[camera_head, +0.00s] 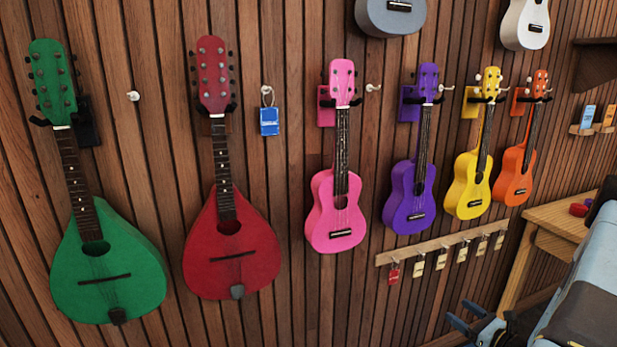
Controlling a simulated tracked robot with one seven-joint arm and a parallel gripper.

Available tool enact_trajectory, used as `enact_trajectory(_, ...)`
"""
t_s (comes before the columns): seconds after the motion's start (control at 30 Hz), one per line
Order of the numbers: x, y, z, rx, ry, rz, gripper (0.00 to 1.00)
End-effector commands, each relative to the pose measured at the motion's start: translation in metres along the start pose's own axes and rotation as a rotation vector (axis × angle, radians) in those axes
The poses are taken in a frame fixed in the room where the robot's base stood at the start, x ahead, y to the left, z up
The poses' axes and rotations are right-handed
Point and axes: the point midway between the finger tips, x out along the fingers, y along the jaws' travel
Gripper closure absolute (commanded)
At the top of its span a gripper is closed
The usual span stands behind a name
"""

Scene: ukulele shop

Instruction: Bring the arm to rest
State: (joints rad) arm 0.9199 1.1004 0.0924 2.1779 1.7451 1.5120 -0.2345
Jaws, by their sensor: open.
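My arm (592,278), light blue and dark grey, comes in at the lower right edge of the view. My gripper (465,314) is low at the right of the picture, partly cut off by the bottom edge. Its two blue-tipped fingers are apart, and I see nothing between them. It is below the wooden tag rail and left of the table. Part of the wrist is hidden by the arm and the frame edge.
A slatted wall holds a green mandolin (108,270), red mandolin (232,250), and pink (336,215), purple (408,200), yellow (469,190) and orange (514,178) ukuleles. A tag rail (440,248) hangs below. A wooden table (550,218) stands right, beside my arm.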

Motion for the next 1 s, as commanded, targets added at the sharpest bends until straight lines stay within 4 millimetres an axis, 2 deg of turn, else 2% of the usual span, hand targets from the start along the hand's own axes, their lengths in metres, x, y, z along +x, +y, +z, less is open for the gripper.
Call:
enact_trajectory(0.27, 0.028, 0.022, 0.061, -0.115, 0.007, 0.206, 0.23)
enact_trajectory(0.5, 0.050, 0.059, 0.127, -0.265, 0.029, 0.447, 0.23)
enact_trajectory(0.77, 0.059, 0.105, 0.188, -0.442, 0.067, 0.693, 0.23)
enact_trajectory(1.0, 0.057, 0.147, 0.237, -0.623, 0.112, 0.899, 0.23)
